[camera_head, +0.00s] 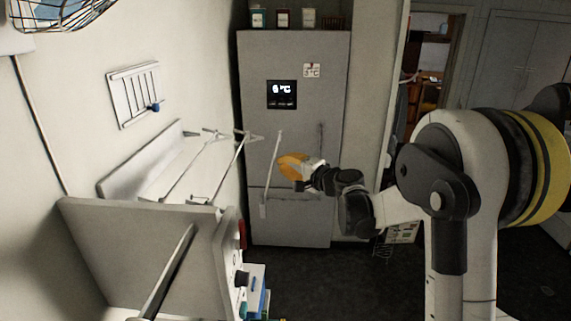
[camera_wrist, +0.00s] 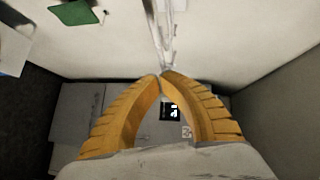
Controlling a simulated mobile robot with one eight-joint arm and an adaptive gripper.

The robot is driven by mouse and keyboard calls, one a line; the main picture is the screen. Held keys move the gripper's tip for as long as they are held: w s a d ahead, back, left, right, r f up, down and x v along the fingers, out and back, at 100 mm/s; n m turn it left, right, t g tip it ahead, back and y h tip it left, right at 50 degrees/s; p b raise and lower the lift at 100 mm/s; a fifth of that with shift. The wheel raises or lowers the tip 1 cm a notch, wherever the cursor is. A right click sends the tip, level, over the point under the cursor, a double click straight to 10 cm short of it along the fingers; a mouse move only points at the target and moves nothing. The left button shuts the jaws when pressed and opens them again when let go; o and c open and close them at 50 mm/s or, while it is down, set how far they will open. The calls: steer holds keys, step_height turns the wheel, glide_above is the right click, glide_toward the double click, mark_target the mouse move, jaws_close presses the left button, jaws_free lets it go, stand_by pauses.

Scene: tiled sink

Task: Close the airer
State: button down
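The airer (camera_head: 230,167) is a white frame of thin bars standing out from the left wall above the washing machine. Its outermost bar (camera_head: 271,172) hangs in front of the fridge. My gripper (camera_head: 280,164), with orange fingers, is just right of that bar. In the wrist view my gripper (camera_wrist: 160,75) has its fingertips together with nothing visible between them. A pale bar (camera_wrist: 160,35) runs up from close by the tips there; I cannot tell whether they touch.
The grey fridge (camera_head: 260,100) stands behind the airer. A white appliance (camera_head: 140,245) with a knobbed panel is at lower left. A small wall rack (camera_head: 135,95) hangs above the airer. Dark floor (camera_head: 305,275) is open in front of the fridge.

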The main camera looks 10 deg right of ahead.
steer(key=w+a+b, duration=0.2)
steer(key=a, duration=0.6)
steer(key=shift+w+a, duration=0.4)
